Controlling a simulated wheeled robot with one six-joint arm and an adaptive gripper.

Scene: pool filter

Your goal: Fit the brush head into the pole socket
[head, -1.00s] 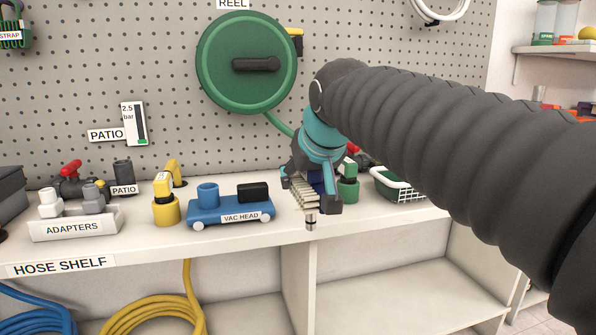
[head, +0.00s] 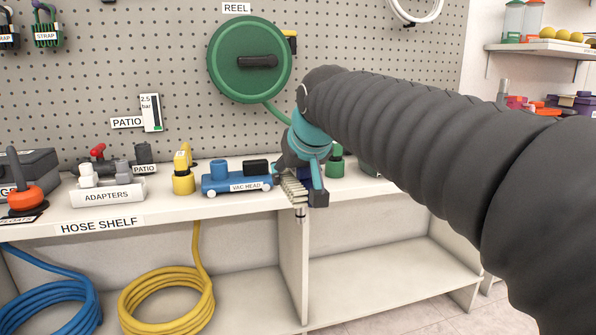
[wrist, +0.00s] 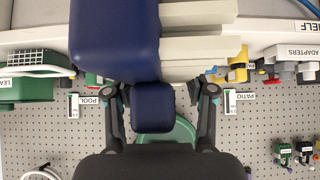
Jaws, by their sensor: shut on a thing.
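The brush head has a navy blue body (wrist: 115,40) and cream bristles (wrist: 200,25), and it fills the upper middle of the wrist view. My gripper (wrist: 160,108) is shut on its navy block, with one dark finger on each side. In the head view my gripper (head: 303,188) holds the brush head out in front of the hose shelf's edge. The cream bristles (head: 292,188) face left there, and a short metal stub (head: 300,214) points down below. The rest of the brush head is hidden by my gripper. I cannot see the pole socket in either view.
The hose shelf (head: 120,212) holds a blue vac head (head: 225,182), yellow connector (head: 183,184), adapters tray (head: 107,193) and orange float (head: 25,195). A green reel (head: 235,85) hangs on the pegboard. Coiled hoses (head: 165,300) lie below. Floor at lower right is clear.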

